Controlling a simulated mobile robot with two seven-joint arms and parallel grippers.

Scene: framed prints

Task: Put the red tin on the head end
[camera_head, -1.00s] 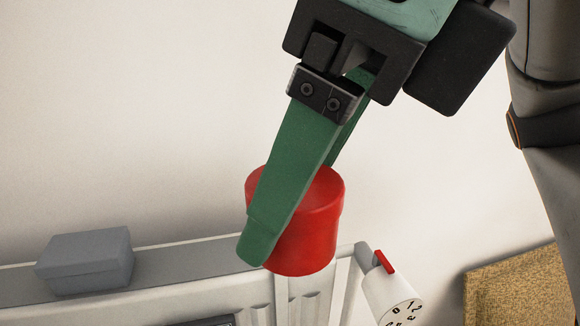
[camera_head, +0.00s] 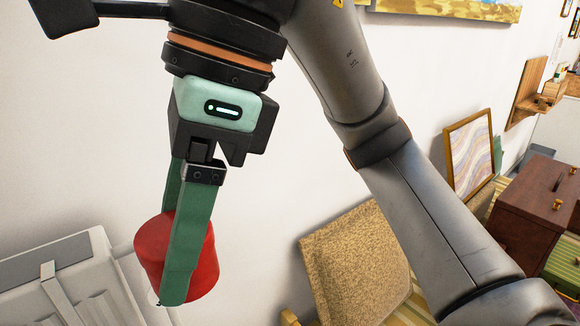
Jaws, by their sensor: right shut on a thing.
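The red tin (camera_head: 152,250) is a round red can with a lid, held slightly tilted at the lower left. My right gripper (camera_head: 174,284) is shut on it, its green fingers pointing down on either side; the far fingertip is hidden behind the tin. The white radiator (camera_head: 75,292) with a grey top strip (camera_head: 40,263) is at the lower left. The tin shows beside and in front of its right end; I cannot tell the gap. A small white bit with dark marks peeks out under the tin, perhaps the valve head, mostly hidden. My left gripper is not in view.
A tan textured cushion (camera_head: 355,262) on a seat lies right of the tin. A framed print (camera_head: 472,152) leans against the wall near a brown wooden chest (camera_head: 535,215). A small wooden shelf (camera_head: 530,95) hangs farther right.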

